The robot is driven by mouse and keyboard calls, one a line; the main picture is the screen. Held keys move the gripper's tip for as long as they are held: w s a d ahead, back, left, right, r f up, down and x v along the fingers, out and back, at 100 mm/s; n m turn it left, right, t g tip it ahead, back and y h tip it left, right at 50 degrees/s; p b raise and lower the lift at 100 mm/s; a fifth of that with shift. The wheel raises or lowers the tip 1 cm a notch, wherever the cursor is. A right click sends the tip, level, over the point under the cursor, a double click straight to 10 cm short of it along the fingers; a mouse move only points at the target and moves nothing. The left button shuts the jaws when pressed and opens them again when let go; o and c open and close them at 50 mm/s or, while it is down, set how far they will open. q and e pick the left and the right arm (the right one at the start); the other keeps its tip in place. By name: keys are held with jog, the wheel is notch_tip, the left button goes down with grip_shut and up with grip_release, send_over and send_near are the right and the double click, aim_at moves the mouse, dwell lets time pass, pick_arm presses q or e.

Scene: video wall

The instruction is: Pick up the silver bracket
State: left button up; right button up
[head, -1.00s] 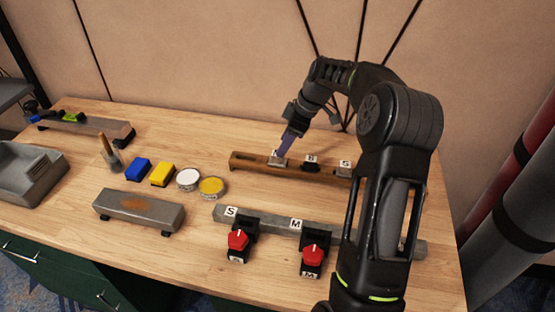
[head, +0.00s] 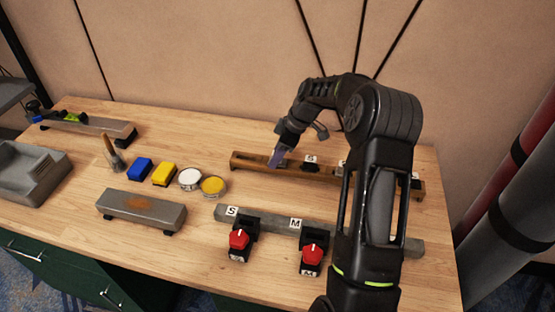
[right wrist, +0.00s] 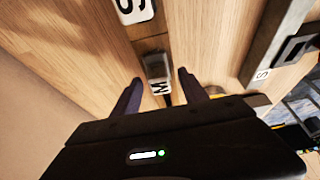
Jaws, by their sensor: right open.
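My right gripper (right wrist: 161,92) is open, with a finger on each side of the bracket end of the rail; contact cannot be told. My left gripper is not in view.
A grey rail (head: 270,219) with labels lies in front, with red-knobbed black pieces (head: 239,240) (head: 313,254) before it. A white tin (head: 189,179), a yellow tin (head: 213,186), blue and yellow blocks (head: 140,168) (head: 164,174) and a grey block (head: 140,208) stand left.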

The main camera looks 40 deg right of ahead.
dwell(0.4)
grip_shut()
dwell(0.4)
